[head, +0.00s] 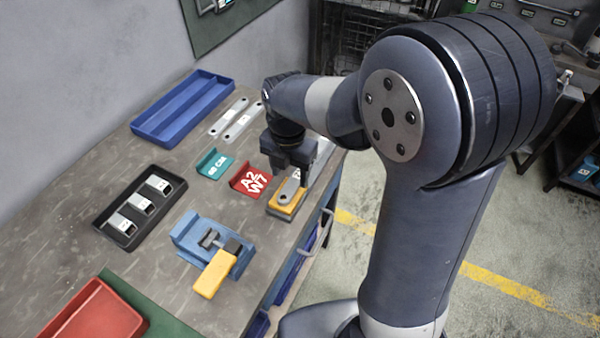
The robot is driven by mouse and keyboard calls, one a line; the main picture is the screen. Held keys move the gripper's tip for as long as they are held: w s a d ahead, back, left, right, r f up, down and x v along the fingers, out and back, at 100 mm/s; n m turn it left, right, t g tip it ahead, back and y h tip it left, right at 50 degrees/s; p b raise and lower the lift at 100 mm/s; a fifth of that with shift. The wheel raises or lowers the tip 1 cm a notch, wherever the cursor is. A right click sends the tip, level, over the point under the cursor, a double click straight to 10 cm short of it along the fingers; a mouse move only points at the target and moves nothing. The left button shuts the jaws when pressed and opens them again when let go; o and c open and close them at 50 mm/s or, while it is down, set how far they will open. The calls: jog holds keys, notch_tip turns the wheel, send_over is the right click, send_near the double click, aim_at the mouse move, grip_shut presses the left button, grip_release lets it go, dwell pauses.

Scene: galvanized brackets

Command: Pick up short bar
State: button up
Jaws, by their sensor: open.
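In the head view, a short grey metal bar (288,191) with a rounded end and a hole lies on a yellow block (284,210) near the table's right edge. My gripper (290,172) points down directly over the bar's far part and hides some of it. The jaws are open. I cannot tell whether the fingers touch the bar.
Two longer grey bars (236,120) lie beside a blue tray (184,106). A black tray (117,236) of brackets and a blue fixture with a yellow handle (214,276) stand nearer.

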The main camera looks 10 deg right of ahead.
aim_at(288, 190)
jog(key=f, duration=0.5)
jog(key=shift+a+f+p, duration=0.15)
jog(key=shift+a+p, duration=0.1)
jog(key=shift+p, duration=0.05)
grip_shut()
